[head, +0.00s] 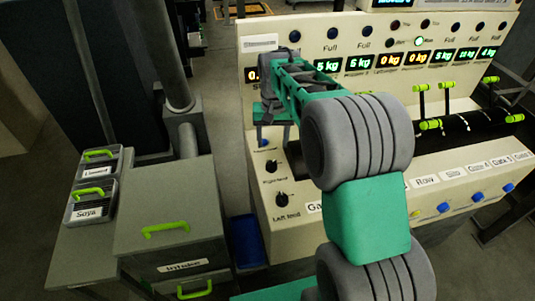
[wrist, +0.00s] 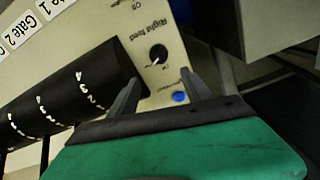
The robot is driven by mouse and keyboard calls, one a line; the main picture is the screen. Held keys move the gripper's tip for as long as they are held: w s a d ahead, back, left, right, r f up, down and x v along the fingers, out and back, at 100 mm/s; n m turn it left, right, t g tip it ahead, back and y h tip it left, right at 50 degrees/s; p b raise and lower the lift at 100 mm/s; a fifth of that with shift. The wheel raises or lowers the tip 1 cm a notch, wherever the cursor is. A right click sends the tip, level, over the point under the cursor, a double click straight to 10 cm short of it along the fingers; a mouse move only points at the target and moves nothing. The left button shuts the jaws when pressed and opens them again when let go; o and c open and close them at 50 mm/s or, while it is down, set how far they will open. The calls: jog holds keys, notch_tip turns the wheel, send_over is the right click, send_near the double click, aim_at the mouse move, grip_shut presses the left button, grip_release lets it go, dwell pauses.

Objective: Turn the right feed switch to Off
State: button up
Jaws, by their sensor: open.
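The right feed switch is a small black knob (wrist: 158,54) on the cream panel, with a "Right feed" label beside it; the wrist view shows it upside down. It also shows in the head view as a black knob (head: 271,166), above the left feed knob (head: 281,197). A faint light mark shows on the knob, but I cannot read its setting surely. My gripper (wrist: 162,78) is open and empty, its two grey fingers apart and pointing toward the panel near the knob. The knob looks clear of both fingers. In the head view my arm partly hides the gripper.
A blue button (wrist: 180,97) sits on the panel close to the right finger. A black cylinder with white numbers (wrist: 70,95) lies to the left in the wrist view. Gate labels (head: 425,181) run along the panel. A grey intake box (head: 170,215) stands left of the console.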

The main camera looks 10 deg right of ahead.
aim_at(272, 162)
jog(key=shift+s+d+f+m, duration=0.15)
jog(key=shift+s+f+m, duration=0.2)
jog(key=shift+s, duration=0.4)
jog(key=shift+s+f, duration=0.1)
jog(key=shift+f, duration=0.25)
jog(key=f, duration=0.2)
jog(key=f+p, duration=0.1)
jog(key=f, duration=0.1)
jog(key=a+f, duration=0.1)
jog(key=f, duration=0.1)
jog(key=shift+f+p, duration=0.35)
jog(key=shift+f, duration=0.05)
grip_shut()
